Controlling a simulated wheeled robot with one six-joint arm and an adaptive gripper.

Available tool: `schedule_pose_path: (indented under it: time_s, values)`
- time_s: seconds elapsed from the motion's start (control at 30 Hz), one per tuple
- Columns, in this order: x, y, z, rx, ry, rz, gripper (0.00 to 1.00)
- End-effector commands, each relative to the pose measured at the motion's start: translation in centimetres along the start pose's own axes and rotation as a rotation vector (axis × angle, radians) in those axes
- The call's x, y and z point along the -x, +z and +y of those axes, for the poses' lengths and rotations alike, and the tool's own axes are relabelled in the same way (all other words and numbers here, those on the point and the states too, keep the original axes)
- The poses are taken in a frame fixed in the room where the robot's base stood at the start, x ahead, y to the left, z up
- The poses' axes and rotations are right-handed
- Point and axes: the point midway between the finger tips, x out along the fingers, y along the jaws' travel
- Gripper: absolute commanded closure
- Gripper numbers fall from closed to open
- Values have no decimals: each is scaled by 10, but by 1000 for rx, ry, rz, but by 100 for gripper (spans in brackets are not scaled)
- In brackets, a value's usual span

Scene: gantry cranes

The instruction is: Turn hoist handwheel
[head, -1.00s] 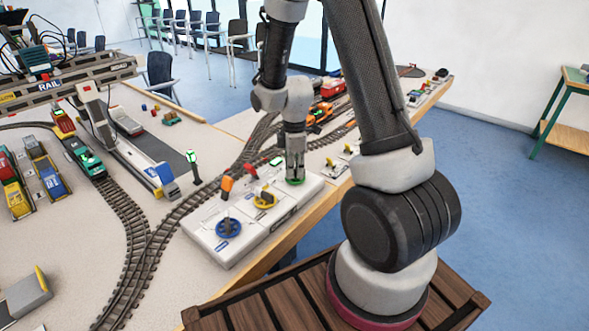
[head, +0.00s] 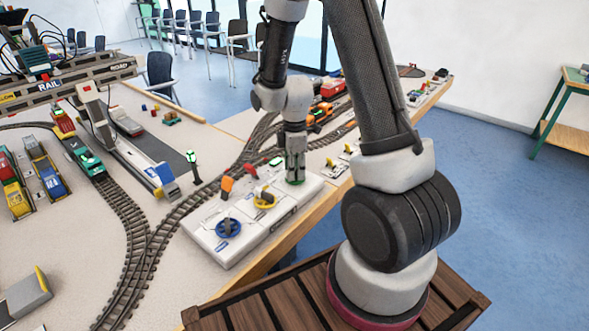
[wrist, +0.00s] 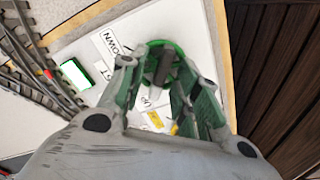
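The hoist handwheel is a green wheel (wrist: 183,75) with a dark grey grip bar (wrist: 163,66) across it, in the upper middle of the wrist view. Printed words beside it include "DOWN" and "UP". In the head view it sits at the far right end of the white control panel (head: 255,249), mostly hidden under my gripper (head: 295,178). My gripper points down over the wheel. In the wrist view the two fingers (wrist: 158,72) stand apart on either side of the grip bar, with a gap visible on the left; contact cannot be told.
The panel also carries a blue wheel (head: 228,228), a yellow wheel (head: 265,200), an orange lever (head: 227,184) and a red lever (head: 251,170). Model tracks (head: 150,245) run to the left. The gantry crane (head: 95,105) stands farther left. A small green-lit screen (wrist: 75,74) is near the wheel.

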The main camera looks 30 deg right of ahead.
Motion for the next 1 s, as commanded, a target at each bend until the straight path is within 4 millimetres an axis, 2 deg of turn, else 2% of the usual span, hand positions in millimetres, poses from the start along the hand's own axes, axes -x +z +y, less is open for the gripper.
schedule_pose_path:
  time_s: [0.17, 0.4, 0.6, 0.73, 1.0]
  values:
    - [25, 0, 1, 0, 6, 2, 68]
    - [79, 0, 2, 0, 6, 2, 68]
    - [110, 0, 1, 0, 4, 1, 68]
    - [118, 0, 0, 0, 2, 1, 68]
    - [118, 0, 0, 0, 1, 0, 68]
